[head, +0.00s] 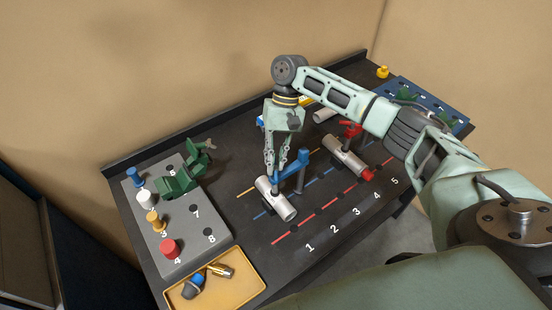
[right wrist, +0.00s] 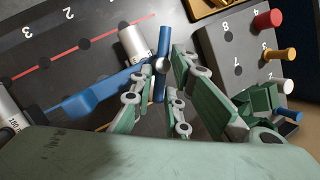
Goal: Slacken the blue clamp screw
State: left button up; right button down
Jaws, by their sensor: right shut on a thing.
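The blue clamp (head: 292,163) stands on the dark table by a silver pipe piece (head: 277,200), its arm reaching over toward the pipe. In the right wrist view the blue clamp arm (right wrist: 92,100) runs in from the left to its screw, which has a silver round head and a blue crossbar (right wrist: 161,88). My right gripper (head: 275,173) points down at the screw end of the clamp. In the right wrist view its fingers (right wrist: 161,72) are on both sides of the screw, shut on it. The contact is partly hidden. My left gripper is not in view.
A red clamp (head: 350,130) holds another pipe piece (head: 343,155) to the right. A grey peg board (head: 195,240) with coloured knobs and a green clamp (head: 178,184) stands left. A yellow tray (head: 245,292) is in front. A blue board (head: 430,97) is far right.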

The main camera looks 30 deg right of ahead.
jog(key=n+h, duration=0.1)
jog(key=n, duration=0.2)
jog(key=a+n+g+h, duration=0.1)
jog(key=n+h, duration=0.1)
jog(key=n, duration=0.2)
jog(key=a+n+h, duration=0.1)
jog(key=n, duration=0.3)
jog(key=shift+w+g+h, duration=0.1)
jog(key=shift+g+h, duration=0.2)
jog(key=shift+n, duration=0.4)
jog(key=c, duration=1.8)
grip_release()
jog(key=shift+c, duration=0.2)
jog(key=v, duration=1.2)
